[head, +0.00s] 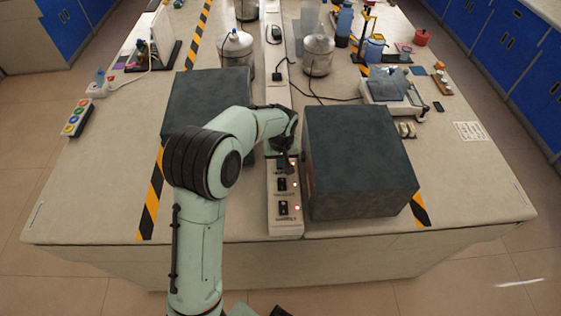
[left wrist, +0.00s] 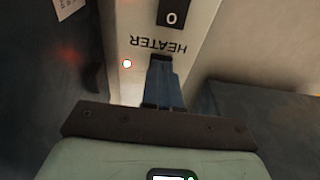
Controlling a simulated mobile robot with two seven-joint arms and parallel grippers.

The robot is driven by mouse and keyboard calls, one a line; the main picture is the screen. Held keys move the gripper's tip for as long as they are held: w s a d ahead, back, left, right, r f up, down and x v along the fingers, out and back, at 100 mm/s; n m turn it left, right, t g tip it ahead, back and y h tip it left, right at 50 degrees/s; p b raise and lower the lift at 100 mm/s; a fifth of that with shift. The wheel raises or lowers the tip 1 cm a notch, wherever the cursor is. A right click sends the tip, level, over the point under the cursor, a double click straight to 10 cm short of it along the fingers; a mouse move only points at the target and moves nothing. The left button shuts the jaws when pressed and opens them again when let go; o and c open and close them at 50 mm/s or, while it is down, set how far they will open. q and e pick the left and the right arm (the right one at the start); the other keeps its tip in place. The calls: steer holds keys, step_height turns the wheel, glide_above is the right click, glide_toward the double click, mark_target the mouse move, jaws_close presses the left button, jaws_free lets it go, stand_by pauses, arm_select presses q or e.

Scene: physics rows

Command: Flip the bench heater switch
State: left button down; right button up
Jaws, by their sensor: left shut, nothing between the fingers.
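The switch panel (head: 285,222) is a pale raised strip on the bench between two dark boxes, with several black switches and small lit lamps. In the left wrist view the word HEATER (left wrist: 159,47) reads upside down on the panel. A black switch marked 0 (left wrist: 171,13) is beside it, cut by the top edge. A lit lamp with a red glow (left wrist: 127,64) is left of the fingers. My left gripper (head: 287,165) is over the panel between the boxes; its shut, empty fingers (left wrist: 164,82) end near the label. Contact with the panel cannot be told. My right gripper is not in view.
A dark box (head: 357,160) stands close on the right of the panel, another (head: 207,98) on the left behind my arm. Metal flasks (head: 236,48) and cables stand behind. The front bench corners are clear.

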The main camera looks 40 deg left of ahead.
arm_select(q)
steer(key=shift+r, duration=0.15)
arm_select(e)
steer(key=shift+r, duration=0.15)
arm_select(q)
step_height(320, 180, up, 7)
steer(key=p, duration=0.3)
steer(key=shift+p, duration=0.3)
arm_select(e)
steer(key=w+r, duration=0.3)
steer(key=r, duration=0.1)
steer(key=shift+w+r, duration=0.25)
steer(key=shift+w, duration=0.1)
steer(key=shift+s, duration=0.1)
